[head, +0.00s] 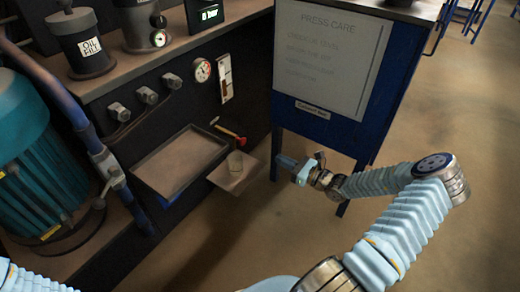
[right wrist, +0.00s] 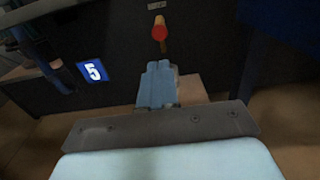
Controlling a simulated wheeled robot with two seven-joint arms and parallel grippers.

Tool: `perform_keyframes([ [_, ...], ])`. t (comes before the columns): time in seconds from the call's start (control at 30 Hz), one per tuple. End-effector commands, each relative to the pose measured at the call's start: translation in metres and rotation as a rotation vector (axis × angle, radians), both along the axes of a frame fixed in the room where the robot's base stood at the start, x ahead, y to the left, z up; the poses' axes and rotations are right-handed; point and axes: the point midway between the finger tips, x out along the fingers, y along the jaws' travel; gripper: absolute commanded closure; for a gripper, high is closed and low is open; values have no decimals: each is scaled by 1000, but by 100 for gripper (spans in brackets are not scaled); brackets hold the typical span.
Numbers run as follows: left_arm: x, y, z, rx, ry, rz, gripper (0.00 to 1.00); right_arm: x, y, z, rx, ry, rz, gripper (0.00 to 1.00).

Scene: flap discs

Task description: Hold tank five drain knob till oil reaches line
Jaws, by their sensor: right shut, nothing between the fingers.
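A red drain knob (head: 240,140) sticks out from the dark front of the press, above a small shelf. It also shows in the right wrist view (right wrist: 159,33), beyond my fingertips. A small clear cup (head: 235,162) stands on the shelf under the knob; its oil level and any line are too small to tell. A blue label with a white 5 (right wrist: 93,71) is at the left in the right wrist view. My right gripper (head: 287,162) is shut and empty, right of the knob and apart from it. My left gripper is out of view.
A wide shallow tray (head: 180,162) juts out left of the small shelf (head: 228,178). A blue cabinet (head: 345,135) with a press care sheet (head: 333,55) stands behind my right gripper. A teal motor (head: 35,150) is at the left.

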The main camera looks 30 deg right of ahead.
Motion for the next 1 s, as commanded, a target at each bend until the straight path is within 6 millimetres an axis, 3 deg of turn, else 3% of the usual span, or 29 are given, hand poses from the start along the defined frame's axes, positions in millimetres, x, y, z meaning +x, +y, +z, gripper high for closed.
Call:
perform_keyframes([
  [0.17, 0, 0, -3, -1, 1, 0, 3, 21, 10, -1, 2, -1, 3, 100],
  [0.6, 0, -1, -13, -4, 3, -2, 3, 103, 44, -2, 0, -1, 3, 100],
  [0.8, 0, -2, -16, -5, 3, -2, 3, 122, 52, -1, 1, 0, 3, 100],
  [1.0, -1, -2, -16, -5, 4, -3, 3, 127, 54, -1, -1, 2, 2, 100],
])
